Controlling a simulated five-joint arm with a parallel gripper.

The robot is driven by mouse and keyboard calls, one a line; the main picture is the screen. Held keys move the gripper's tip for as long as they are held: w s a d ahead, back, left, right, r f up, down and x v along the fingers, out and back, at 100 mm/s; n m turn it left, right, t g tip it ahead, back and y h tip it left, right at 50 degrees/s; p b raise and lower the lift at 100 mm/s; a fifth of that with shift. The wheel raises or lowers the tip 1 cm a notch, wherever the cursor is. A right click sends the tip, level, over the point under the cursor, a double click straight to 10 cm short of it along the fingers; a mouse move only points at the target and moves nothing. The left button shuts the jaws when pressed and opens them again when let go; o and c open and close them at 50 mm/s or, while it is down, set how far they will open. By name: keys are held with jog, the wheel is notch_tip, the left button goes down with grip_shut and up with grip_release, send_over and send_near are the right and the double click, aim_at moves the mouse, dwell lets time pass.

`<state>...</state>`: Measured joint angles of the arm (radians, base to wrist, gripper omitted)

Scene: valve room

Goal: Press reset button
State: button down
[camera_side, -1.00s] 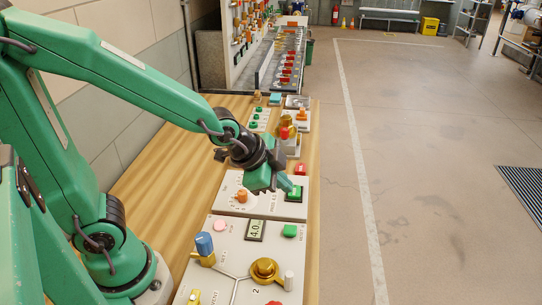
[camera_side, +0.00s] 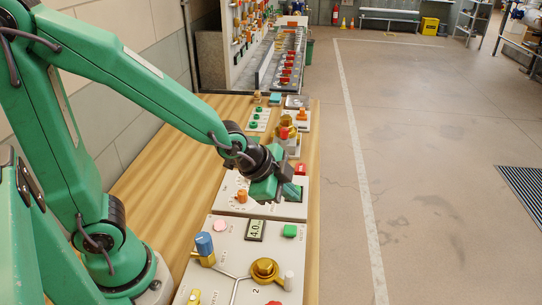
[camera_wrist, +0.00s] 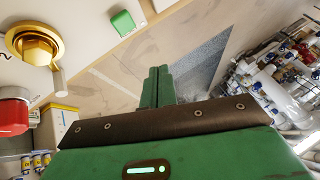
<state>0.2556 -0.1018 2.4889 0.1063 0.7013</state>
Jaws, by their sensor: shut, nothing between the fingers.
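My gripper (camera_side: 293,191) is shut and empty, low over the right part of the middle panel (camera_side: 235,207) in the side view. Its fingertips (camera_wrist: 157,75) are together in the wrist view. They cover the spot where that panel's green button sits; contact cannot be told. A second green button (camera_side: 290,231) is on the near panel, beside a small display (camera_side: 255,230); it also shows in the wrist view (camera_wrist: 122,22). A pink round button (camera_side: 219,226) is left of the display. The labels are too small to tell which button is the reset.
The near panel holds a blue-capped valve (camera_side: 205,245) and a brass knob (camera_side: 265,270). An orange knob (camera_side: 242,196) stands left of my gripper. A red button (camera_side: 301,168) and a brass valve with a red top (camera_side: 285,134) are behind. The floor (camera_side: 430,200) right of the bench is clear.

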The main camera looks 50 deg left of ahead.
aim_at(287, 229)
jog(key=shift+f, duration=3.95)
jog(key=shift+a+f, duration=0.1)
jog(key=shift+f, duration=0.8)
jog(key=shift+r, duration=0.15)
dwell(0.4)
jog(key=shift+r, duration=0.75)
jog(key=shift+r, duration=0.15)
jog(key=shift+r, duration=2.4)
